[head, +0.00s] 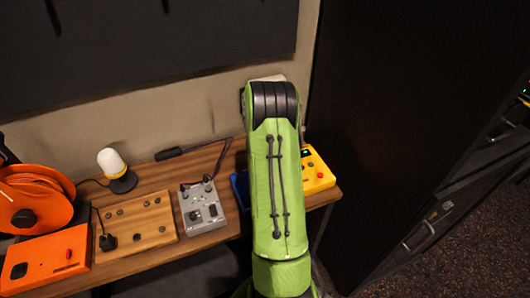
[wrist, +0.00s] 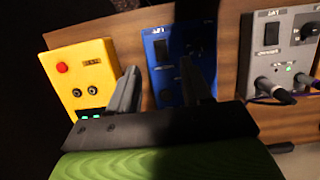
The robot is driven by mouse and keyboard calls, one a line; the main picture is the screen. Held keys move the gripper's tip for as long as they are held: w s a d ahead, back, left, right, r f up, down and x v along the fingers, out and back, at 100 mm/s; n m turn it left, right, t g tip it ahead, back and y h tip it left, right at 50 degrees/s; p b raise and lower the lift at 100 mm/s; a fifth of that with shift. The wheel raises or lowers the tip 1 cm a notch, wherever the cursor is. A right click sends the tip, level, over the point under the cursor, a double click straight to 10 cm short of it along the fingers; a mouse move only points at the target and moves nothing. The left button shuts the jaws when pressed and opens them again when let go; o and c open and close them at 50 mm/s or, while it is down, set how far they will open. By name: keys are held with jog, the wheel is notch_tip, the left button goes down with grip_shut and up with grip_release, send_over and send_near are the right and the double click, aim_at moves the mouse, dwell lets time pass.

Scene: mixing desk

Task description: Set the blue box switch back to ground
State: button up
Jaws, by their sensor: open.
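The blue box (wrist: 149,40) lies on the wooden desk in the wrist view, between a yellow box and a grey box. A dark rocker switch (wrist: 161,52) shows on its face; its position cannot be told. My gripper (wrist: 161,68) is open, its two dark fingers apart over the near part of the blue box. The right finger covers part of the box's face. Whether the fingers touch it cannot be told. In the head view, my green arm hides most of the blue box (head: 239,188), leaving only its left edge visible.
The yellow box (wrist: 82,75) is close to my left finger. The grey box (wrist: 290,55), with plugged cables, lies to the right. In the head view, a wooden board (head: 150,235), an orange box (head: 45,262), an orange reel (head: 35,195) and a lamp (head: 112,162) stand farther left.

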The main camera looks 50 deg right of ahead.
jog(key=a+v, duration=0.1)
jog(key=v, duration=0.6)
jog(key=shift+d+p, duration=0.35)
jog(key=shift+d, duration=0.2)
jog(key=shift+r, duration=0.1)
jog(key=w+a+r+n+t+h, duration=0.1)
jog(key=a+r+n+t+h, duration=0.2)
jog(key=a+r, duration=1.15)
jog(key=s+a+n+t, duration=0.1)
jog(key=s+a+t, duration=0.1)
jog(key=s+a, duration=0.4)
jog(key=s+a+n+t+y, duration=0.1)
jog(key=s+a+n+t, duration=0.1)
jog(key=s+a, duration=0.5)
jog(key=a+t, duration=0.1)
jog(key=a, duration=0.4)
jog(key=shift+y, duration=0.3)
